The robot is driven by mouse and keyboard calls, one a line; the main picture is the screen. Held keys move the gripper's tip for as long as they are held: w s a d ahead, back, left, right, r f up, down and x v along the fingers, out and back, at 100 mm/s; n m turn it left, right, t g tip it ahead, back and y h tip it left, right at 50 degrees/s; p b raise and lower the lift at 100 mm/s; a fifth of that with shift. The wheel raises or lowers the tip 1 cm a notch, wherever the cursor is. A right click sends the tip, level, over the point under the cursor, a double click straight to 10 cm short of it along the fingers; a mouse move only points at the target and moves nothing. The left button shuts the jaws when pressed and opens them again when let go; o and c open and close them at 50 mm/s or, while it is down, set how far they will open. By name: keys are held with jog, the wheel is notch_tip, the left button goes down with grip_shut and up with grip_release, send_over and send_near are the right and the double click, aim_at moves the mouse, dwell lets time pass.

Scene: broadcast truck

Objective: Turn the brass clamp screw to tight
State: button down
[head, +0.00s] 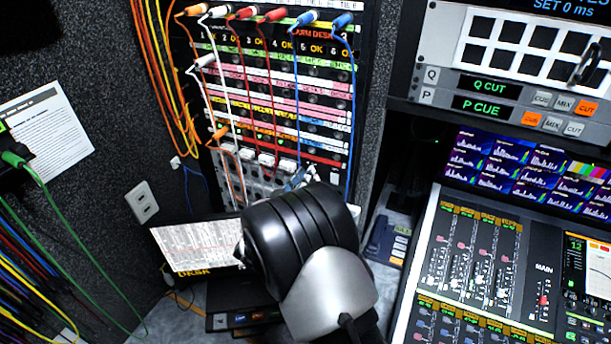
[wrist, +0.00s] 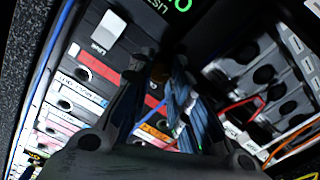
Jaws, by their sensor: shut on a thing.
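The brass clamp screw (wrist: 160,72) shows in the wrist view as a small, dark brownish piece at the tips of my gripper (wrist: 158,78). The fingers are closed in on it from both sides. The picture is dim there, and I cannot read its turn position or any mark.
Patch cords hang across the panel in the head view. The mixing desk (head: 470,265) stands at right, and a wall socket (head: 142,202) is at left.

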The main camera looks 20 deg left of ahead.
jog(key=n+p, duration=0.3)
jog(key=n, duration=0.6)
jog(key=shift+n, duration=0.3)
dwell(0.5)
jog(key=c, duration=1.5)
grip_release()
jog(key=shift+o, duration=0.2)
jog(key=shift+s, duration=0.1)
jog(key=s, duration=1.2)
jog(key=shift+a, duration=0.45)
jog(key=shift+w, duration=0.2)
